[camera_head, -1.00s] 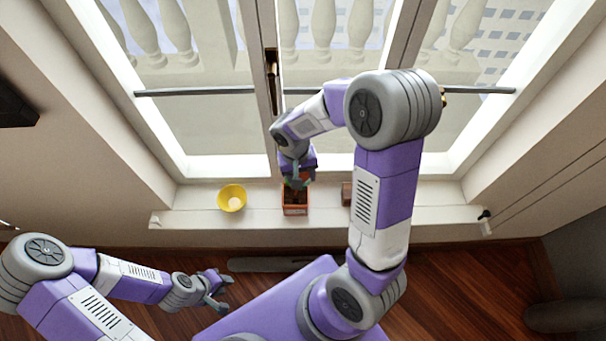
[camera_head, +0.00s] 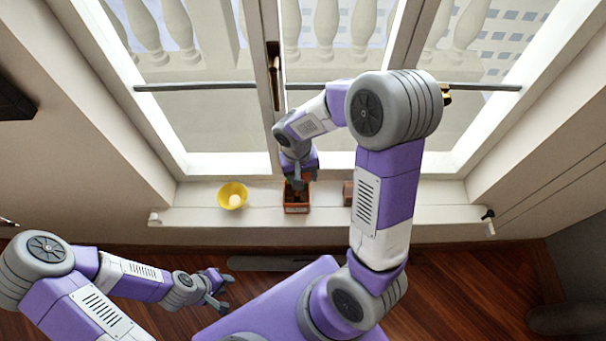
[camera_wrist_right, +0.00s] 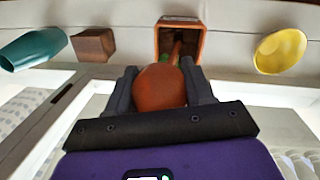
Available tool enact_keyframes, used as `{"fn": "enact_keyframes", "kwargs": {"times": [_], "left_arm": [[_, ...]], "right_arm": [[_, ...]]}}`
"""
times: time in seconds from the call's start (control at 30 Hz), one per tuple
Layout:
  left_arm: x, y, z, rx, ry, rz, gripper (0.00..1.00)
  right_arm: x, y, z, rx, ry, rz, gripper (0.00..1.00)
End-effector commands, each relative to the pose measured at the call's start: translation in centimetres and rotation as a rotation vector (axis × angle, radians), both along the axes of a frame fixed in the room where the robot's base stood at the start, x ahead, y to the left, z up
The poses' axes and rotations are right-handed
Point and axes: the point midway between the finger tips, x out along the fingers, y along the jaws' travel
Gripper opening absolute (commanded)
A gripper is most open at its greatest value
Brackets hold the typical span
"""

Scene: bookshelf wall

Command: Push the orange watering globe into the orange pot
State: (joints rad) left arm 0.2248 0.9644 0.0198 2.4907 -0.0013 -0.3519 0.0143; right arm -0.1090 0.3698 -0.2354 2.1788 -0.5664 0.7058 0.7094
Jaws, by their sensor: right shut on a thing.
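The orange pot (camera_head: 296,209) stands on the white window sill in the head view; it also shows at the top of the right wrist view (camera_wrist_right: 202,45). The orange watering globe (camera_wrist_right: 160,88) is between the fingers of my right gripper (camera_wrist_right: 163,84), which is shut on it. The globe's stem points toward the pot and its tip appears inside the pot's opening; how deep it sits I cannot tell. In the head view my right gripper (camera_head: 298,181) is above the pot and hides the globe. My left gripper (camera_head: 218,291) is open and empty, low at the left, away from the sill.
A yellow bowl (camera_head: 232,195) stands left of the pot on the sill (camera_head: 420,215). A brown block (camera_head: 348,192) is to the right, partly behind my right arm. A teal vase (camera_wrist_right: 33,50) shows in the wrist view. The window stands close behind.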

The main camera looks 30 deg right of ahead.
Motion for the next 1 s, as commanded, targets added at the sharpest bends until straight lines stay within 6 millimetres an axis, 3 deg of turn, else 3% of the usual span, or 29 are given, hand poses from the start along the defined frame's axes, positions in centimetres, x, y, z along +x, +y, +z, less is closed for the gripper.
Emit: {"fn": "enact_keyframes", "kwargs": {"times": [1.0], "left_arm": [[0.0, 0.0, -2.8, 0.0, 0.0, 0.0, 0.32]], "right_arm": [[0.0, 0.0, -3.2, 0.0, 0.0, 0.0, 0.0]]}}
